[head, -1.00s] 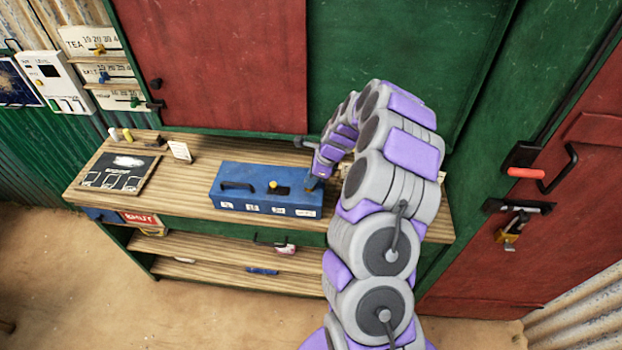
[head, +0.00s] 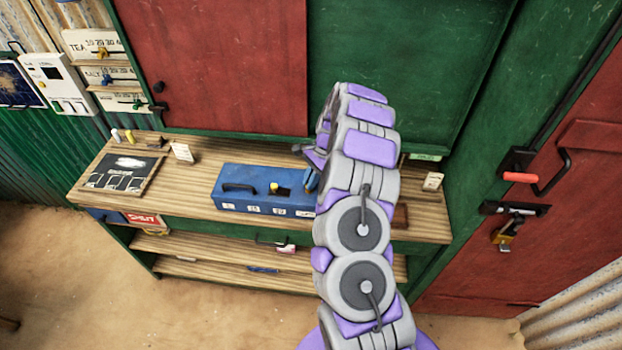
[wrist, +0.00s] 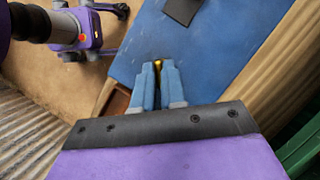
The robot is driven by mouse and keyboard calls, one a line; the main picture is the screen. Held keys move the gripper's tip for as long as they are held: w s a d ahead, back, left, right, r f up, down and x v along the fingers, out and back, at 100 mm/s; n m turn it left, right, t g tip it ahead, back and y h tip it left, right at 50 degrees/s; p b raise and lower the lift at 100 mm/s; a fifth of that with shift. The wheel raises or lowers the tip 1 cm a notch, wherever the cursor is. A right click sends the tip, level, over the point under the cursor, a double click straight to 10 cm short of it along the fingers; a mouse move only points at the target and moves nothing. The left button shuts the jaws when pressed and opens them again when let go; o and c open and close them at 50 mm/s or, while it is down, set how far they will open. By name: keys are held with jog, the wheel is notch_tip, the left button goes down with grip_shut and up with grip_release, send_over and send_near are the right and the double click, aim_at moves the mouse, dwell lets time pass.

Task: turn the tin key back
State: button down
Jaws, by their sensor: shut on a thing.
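The blue tin (head: 235,195) sits on the wooden counter, lid down, with a dark handle, a yellow-and-black piece on top and white labels along its front. In the wrist view, the tin (wrist: 205,50) fills the area beyond my fingers. A small brass key (wrist: 158,63) shows between the fingertips of my gripper (wrist: 159,75), which is shut on it at the tin's side. In the head view, my gripper (head: 312,180) is at the tin's right end, partly hidden by my arm. The key is too hidden there to see its turn angle.
A brown item (head: 400,216) and another card (head: 433,181) are to the right. The red door (head: 530,235) has a red-handled latch and a padlock. Shelves lie below.

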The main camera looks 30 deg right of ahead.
jog(key=n, duration=0.2)
jog(key=n+g, duration=0.1)
jog(key=n+g+h, duration=0.1)
jog(key=n, duration=0.1)
jog(key=shift+w+n+p, duration=0.25)
jog(key=shift+n+p, duration=0.05)
jog(key=shift+a+n+g+h, duration=0.15)
jog(key=shift+n+g+h, duration=0.4)
jog(key=shift+n, duration=1.45)
jog(key=c, duration=1.2)
grip_release()
jog(key=p+v, duration=0.3)
jog(key=v, duration=0.9)
